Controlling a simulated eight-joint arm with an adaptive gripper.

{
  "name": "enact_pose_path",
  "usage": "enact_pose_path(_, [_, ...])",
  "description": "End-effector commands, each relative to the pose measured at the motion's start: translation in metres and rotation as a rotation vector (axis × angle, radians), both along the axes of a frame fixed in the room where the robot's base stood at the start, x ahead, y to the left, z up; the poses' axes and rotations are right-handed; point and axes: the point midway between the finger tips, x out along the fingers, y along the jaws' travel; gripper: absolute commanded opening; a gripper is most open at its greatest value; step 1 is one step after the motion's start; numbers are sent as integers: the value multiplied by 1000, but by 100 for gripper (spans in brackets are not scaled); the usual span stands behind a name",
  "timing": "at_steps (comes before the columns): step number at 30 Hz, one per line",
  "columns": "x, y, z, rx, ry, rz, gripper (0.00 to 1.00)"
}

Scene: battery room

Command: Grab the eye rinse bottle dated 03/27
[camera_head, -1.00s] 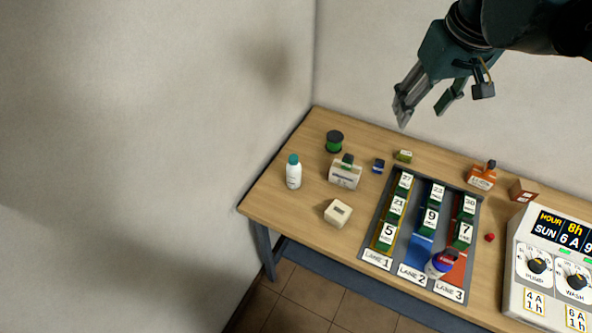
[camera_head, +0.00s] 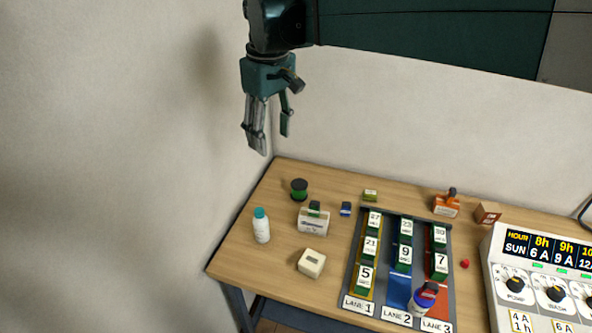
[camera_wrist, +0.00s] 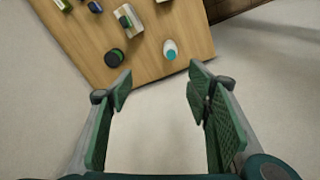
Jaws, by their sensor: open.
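Several green items with white number labels stand in a tray of three lanes (camera_head: 350,283). The one at the back of lane 1 (camera_head: 374,220) reads 27; its small print is unreadable. In front of it stand the 21 (camera_head: 370,248) and the 5 (camera_head: 364,279). Lane 2 shows 23 and 9, lane 3 shows 30 and 7. A white bottle with a teal cap (camera_head: 261,228) stands at the table's left; the wrist view also shows it (camera_wrist: 170,49). My gripper (camera_head: 270,140) is open and empty, pointing down above the table's back left corner.
A green spool (camera_head: 299,189), a whitish box with a green top (camera_head: 313,221) and a cream device (camera_head: 311,263) stand near the bottle. A white-and-blue container with a red top (camera_head: 422,299) is at the lanes' front. A control panel (camera_head: 540,290) stands right. Walls are behind and left.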

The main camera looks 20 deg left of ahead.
Motion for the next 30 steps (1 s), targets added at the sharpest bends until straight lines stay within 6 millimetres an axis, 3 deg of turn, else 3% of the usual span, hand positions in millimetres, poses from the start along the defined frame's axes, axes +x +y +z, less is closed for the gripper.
enact_pose_path(6, [-5,36,-11,-21,22,61,50])
enact_pose_path(13, [-10,60,-24,-36,38,105,50])
enact_pose_path(22, [-10,59,-80,-35,37,102,50])
enact_pose_path(26, [-10,58,-115,-35,37,102,50])
enact_pose_path(30, [-10,58,-165,-35,37,102,50])
